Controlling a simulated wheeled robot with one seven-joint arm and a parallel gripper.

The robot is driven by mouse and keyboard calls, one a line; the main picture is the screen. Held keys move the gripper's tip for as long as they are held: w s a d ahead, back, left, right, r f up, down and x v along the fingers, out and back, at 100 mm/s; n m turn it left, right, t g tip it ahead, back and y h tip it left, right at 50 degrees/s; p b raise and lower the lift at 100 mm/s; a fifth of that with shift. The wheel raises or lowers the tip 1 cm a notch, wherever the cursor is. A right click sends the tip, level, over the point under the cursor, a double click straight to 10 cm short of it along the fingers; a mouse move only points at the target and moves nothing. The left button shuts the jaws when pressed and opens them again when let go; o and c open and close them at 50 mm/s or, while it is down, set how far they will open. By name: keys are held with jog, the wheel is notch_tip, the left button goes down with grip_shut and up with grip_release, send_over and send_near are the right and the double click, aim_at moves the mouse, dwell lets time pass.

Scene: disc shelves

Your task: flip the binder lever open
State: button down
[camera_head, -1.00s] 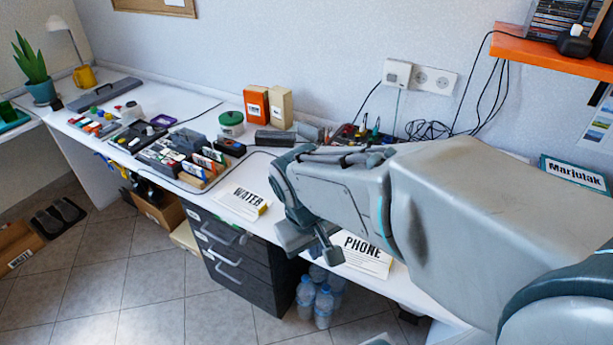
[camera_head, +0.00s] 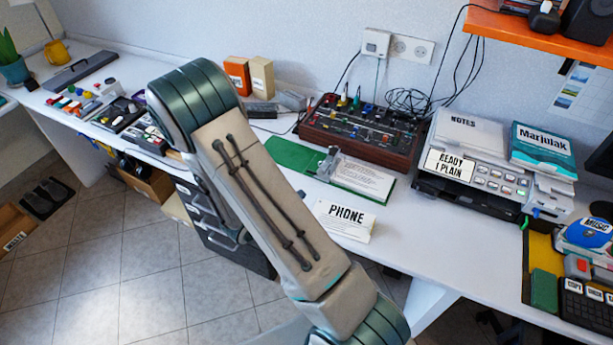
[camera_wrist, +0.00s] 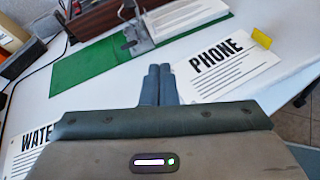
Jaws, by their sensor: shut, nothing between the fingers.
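The green binder (camera_head: 291,154) lies open on the white desk, with a printed sheet on its right side. Its metal lever mechanism (camera_head: 329,163) stands up at the spine. In the wrist view the binder's green cover (camera_wrist: 85,70) is at upper left and the mechanism (camera_wrist: 138,38) at top centre. I cannot tell how far the lever is tilted. My gripper (camera_wrist: 159,69) is shut and empty, with its fingertips pointing toward the binder's near edge, below the mechanism in the picture. No contact shows. In the head view my arm hides the gripper.
The WATER card (camera_wrist: 35,140) is at left. A mixer board (camera_head: 362,130) sits behind the binder, a printer (camera_head: 470,165) to its right. Bare desk lies right of the PHONE card.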

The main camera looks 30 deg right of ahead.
aim_at(314, 174)
jog(key=f+n, duration=0.1)
jog(key=w+a+f+n+t, duration=0.1)
jog(key=f, duration=0.1)
jog(key=a+f+n+t+y, duration=0.1)
jog(key=n, duration=0.1)
jog(key=shift+w+a+f+p, duration=0.1)
jog(key=shift+w+f+p, duration=0.05)
jog(key=shift+w+p, duration=0.15)
jog(key=shift+f+n, duration=0.25)
jog(key=shift+n, duration=0.05)
jog(key=shift+w+f, duration=0.15)
jog(key=p+x, duration=0.2)
jog(key=x, duration=0.7)
jog(key=shift+w, duration=0.25)
jog(key=shift+w+d+r+p, duration=0.25)
jog(key=shift+d+r+p, duration=0.2)
jog(key=shift+r, duration=0.1)
jog(key=shift+w+d+r+p, duration=0.25)
jog(key=shift+d+r+p, duration=0.1)
jog(key=shift+r+p, duration=0.15)
jog(key=shift+w+d+r, duration=0.25)
jog(key=shift+d+r, duration=0.1)
jog(key=shift+r, duration=0.05)
